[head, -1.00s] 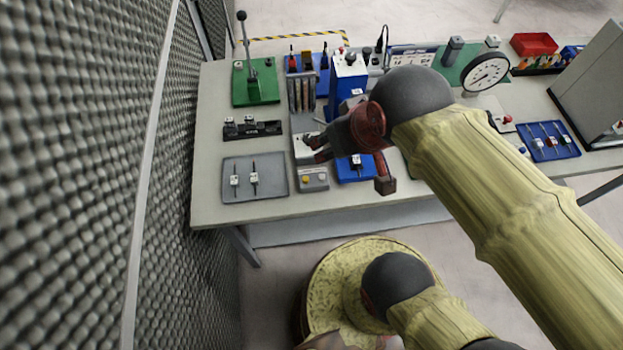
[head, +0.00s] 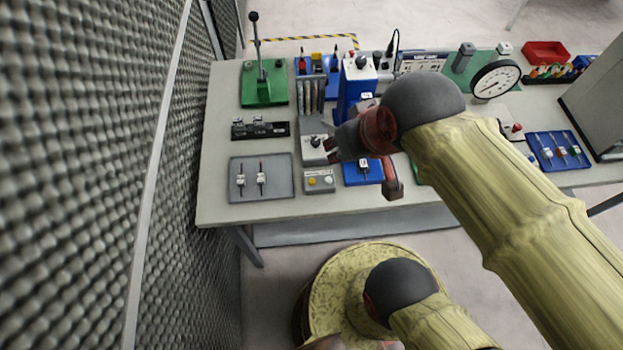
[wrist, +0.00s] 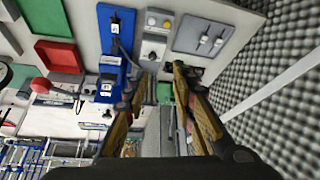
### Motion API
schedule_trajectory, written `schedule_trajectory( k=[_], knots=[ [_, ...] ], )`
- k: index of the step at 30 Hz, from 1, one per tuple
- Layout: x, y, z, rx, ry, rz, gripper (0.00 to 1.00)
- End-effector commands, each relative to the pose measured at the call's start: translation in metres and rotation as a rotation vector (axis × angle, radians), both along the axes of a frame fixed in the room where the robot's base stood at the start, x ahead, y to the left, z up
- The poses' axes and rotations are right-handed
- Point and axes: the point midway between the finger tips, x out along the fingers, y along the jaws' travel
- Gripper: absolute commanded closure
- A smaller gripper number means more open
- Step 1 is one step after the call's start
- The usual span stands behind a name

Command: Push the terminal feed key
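No label reading terminal feed key is legible. A small grey box (head: 319,181) near the bench's front edge has a yellow and a pale button; it also shows at the top of the wrist view (wrist: 157,22). Just behind it is a grey unit (head: 312,156) with a dark round knob, also in the wrist view (wrist: 153,46). I cannot tell which part is the key. My gripper (head: 362,169) is over the bench, right of both boxes. In the wrist view my gripper (wrist: 155,88) has its two fingers wide apart with nothing between them.
A grey tray (head: 280,188) with two small tools lies left of the button box. A blue tray (head: 352,178) lies right of it, partly behind a finger. A green lever stand (head: 262,90) and blue press (head: 355,80) stand behind. A foam wall (head: 80,170) borders the left.

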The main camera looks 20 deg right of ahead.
Motion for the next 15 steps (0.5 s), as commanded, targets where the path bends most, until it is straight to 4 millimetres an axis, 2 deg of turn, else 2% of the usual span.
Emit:
schedule_trajectory(
  k=[12,15],
  knots=[
    [0.0000,0.0000,0.0000,0.000,0.000,0.000,0.99],
    [0.0000,0.0000,0.0000,0.000,0.000,0.000,1.00]
  ],
)
